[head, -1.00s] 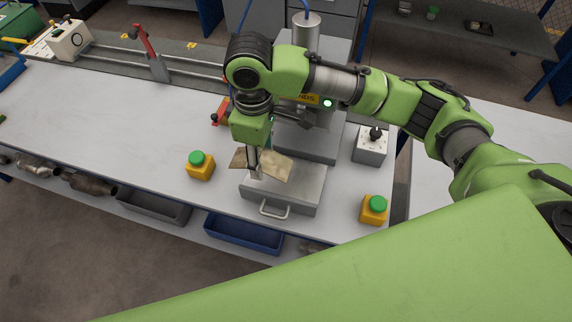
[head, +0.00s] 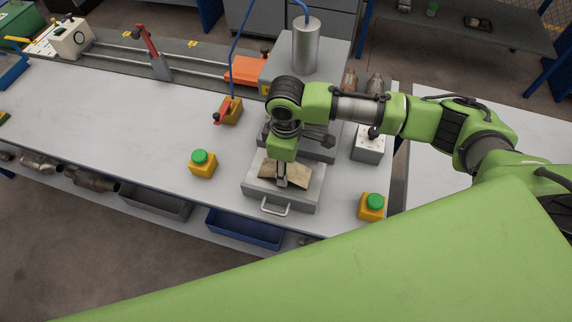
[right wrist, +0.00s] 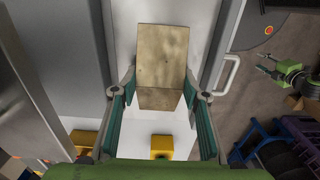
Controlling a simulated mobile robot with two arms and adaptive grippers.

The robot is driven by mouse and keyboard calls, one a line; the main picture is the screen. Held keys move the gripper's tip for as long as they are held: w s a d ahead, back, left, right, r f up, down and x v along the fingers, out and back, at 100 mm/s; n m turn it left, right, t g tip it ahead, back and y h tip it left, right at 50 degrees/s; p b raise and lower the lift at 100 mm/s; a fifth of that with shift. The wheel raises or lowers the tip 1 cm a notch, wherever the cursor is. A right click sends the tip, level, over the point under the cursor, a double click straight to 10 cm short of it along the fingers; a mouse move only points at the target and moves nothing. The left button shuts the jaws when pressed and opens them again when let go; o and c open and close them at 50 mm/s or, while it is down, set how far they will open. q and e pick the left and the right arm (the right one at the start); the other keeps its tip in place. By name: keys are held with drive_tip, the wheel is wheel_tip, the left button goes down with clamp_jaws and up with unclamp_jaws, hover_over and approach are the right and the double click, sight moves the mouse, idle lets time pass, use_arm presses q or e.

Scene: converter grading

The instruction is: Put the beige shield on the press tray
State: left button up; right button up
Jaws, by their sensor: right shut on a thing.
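The beige shield (head: 297,173) is a bent plate over the press tray (head: 302,195), a grey slab with a front handle. My right gripper (head: 281,182) points down at the tray and is shut on the shield. In the right wrist view the shield (right wrist: 162,58) sits between the two fingers (right wrist: 157,95), with a bend across its lower part. The gripper hides part of the shield in the head view. I cannot tell whether the shield touches the tray.
The press (head: 306,48) stands behind the tray. Green-topped yellow buttons stand left (head: 203,163) and right (head: 371,206) of it. A grey box with a black knob (head: 369,146) is at the right. The bench (head: 110,115) is clear at the left.

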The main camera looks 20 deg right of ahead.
drive_tip(key=o, duration=1.1)
drive_tip(key=shift+f, duration=0.1)
wheel_tip(320, 180, up, 12)
drive_tip(key=b, duration=0.2)
